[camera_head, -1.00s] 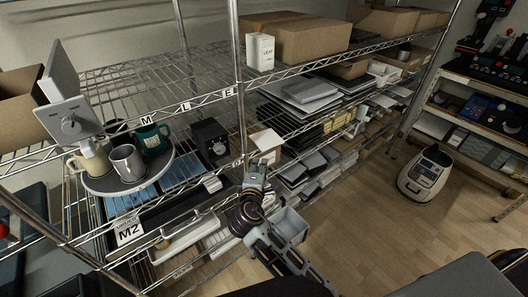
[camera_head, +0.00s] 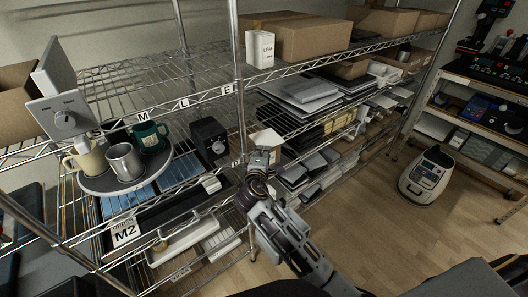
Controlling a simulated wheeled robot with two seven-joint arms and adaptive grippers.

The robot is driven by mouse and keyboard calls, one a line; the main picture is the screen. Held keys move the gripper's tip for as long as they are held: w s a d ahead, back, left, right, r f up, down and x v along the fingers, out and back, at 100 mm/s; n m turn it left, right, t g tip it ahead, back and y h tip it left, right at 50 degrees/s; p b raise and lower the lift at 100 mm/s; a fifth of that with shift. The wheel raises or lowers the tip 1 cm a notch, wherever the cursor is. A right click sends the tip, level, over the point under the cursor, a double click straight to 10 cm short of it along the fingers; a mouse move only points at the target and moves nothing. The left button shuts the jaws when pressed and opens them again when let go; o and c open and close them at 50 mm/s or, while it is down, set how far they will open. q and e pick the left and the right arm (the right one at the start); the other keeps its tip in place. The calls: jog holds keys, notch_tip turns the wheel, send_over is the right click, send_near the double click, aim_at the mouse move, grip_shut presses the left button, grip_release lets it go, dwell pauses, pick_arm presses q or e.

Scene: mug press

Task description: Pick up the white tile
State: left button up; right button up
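A small tan box with a white, flat top (camera_head: 265,137) sits on the middle shelf of the wire rack, right of the black device. The white top may be the white tile, but I cannot tell for sure. My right gripper (camera_head: 262,158) is just in front of and below this box. Its fingers are small and foreshortened, so I cannot tell if they are open or shut, or if they touch the box. My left gripper is not in view.
A round grey tray (camera_head: 98,184) at left carries a cream mug (camera_head: 90,160), a metal mug (camera_head: 126,163) and a green mug (camera_head: 151,138). A black device (camera_head: 209,141) stands near the rack's upright post (camera_head: 238,95). Floor is clear at right before a white machine (camera_head: 427,174).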

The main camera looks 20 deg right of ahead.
jog(key=shift+w+d+f, duration=0.15)
jog(key=shift+w+d, duration=0.15)
jog(key=shift+w, duration=0.3)
jog(key=shift+c, duration=0.6)
grip_shut()
jog(key=shift+r+p, duration=1.2)
jog(key=shift+r, duration=0.1)
jog(key=shift+s, duration=0.1)
